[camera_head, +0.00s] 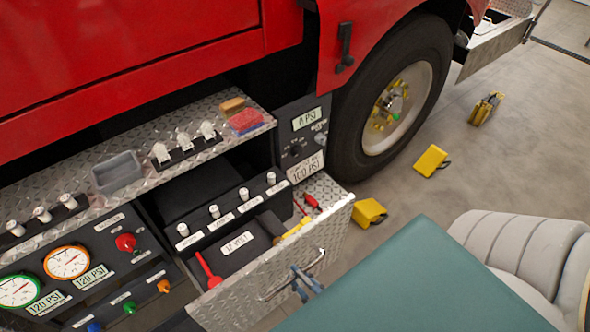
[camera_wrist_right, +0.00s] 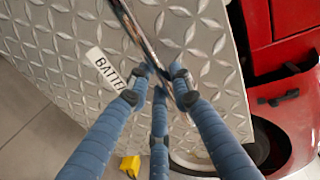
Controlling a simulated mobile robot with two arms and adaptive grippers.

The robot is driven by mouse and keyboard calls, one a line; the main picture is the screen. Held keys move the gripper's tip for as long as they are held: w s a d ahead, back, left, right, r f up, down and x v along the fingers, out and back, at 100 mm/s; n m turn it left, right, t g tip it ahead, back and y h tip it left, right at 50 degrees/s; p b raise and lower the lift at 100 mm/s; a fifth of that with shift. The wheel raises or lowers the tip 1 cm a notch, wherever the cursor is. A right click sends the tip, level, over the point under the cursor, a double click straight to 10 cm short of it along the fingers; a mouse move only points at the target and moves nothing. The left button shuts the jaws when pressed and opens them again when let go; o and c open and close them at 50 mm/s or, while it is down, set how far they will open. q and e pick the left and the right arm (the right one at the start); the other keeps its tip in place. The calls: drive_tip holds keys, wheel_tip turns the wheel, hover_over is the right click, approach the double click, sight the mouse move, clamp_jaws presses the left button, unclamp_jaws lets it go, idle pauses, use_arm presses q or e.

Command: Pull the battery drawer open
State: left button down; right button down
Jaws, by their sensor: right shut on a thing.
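The battery drawer (camera_head: 290,268) has a diamond-plate front and stands pulled out from the truck's side panel. Inside it are a dark battery with a "12 VOLT" label (camera_head: 237,243), a red-handled tool (camera_head: 207,270) and other red and yellow items. Its metal bar handle (camera_head: 272,293) runs across the front. In the right wrist view my blue fingers (camera_wrist_right: 160,90) close around the handle bar (camera_wrist_right: 133,30), beside a partly hidden label starting "BATTE" (camera_wrist_right: 107,68). My left gripper is not in view.
A diamond-plate shelf (camera_head: 70,200) with switches, a grey tray (camera_head: 117,172) and sponges (camera_head: 245,121) lies above the drawer. Gauges (camera_head: 67,262) and coloured knobs are at left. A large wheel (camera_head: 395,105) is behind. Yellow blocks (camera_head: 430,160) lie on the floor at right.

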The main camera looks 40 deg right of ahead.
drive_tip(key=shift+f, duration=0.2)
drive_tip(key=c, duration=1.8)
unclamp_jaws()
drive_tip(key=shift+o, duration=1.3)
drive_tip(key=shift+w, duration=0.1)
drive_tip(key=s+r, duration=0.2)
drive_tip(key=s, duration=0.9)
drive_tip(key=shift+s+d+r, duration=0.25)
drive_tip(key=shift+s, duration=0.15)
